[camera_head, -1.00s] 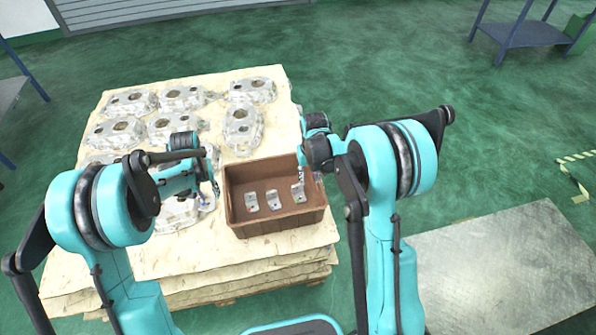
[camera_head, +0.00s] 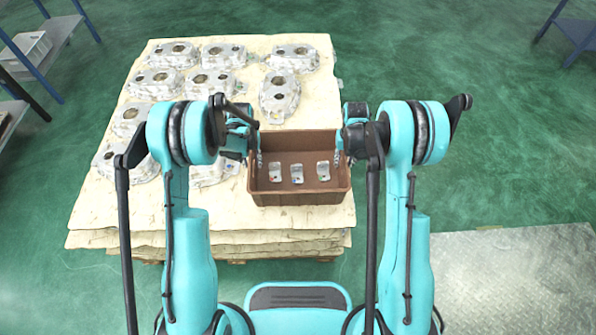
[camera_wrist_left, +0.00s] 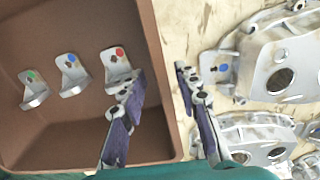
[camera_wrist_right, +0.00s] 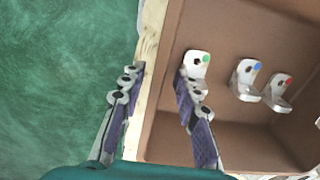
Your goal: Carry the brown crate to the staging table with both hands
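The brown crate (camera_head: 300,198) sits on the near right corner of the covered pallet stack, with several small metal brackets inside. My left gripper (camera_head: 257,152) is at the crate's left wall. In the left wrist view its fingers (camera_wrist_left: 160,76) are apart, one inside the crate (camera_wrist_left: 60,25) and one outside, with the wall between them. My right gripper (camera_head: 341,152) is at the right wall. In the right wrist view its open fingers (camera_wrist_right: 160,76) likewise straddle the crate wall (camera_wrist_right: 156,100). Gaps show beside the wall; firm contact is not visible. No staging table can be identified.
Silvery castings (camera_head: 280,95) lie on the pale pallet covering (camera_head: 325,85), left of and behind the crate. Blue-framed tables stand at the far left (camera_head: 50,35) and far right (camera_head: 575,30). A metal floor plate (camera_head: 510,265) lies at right; green floor around is clear.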

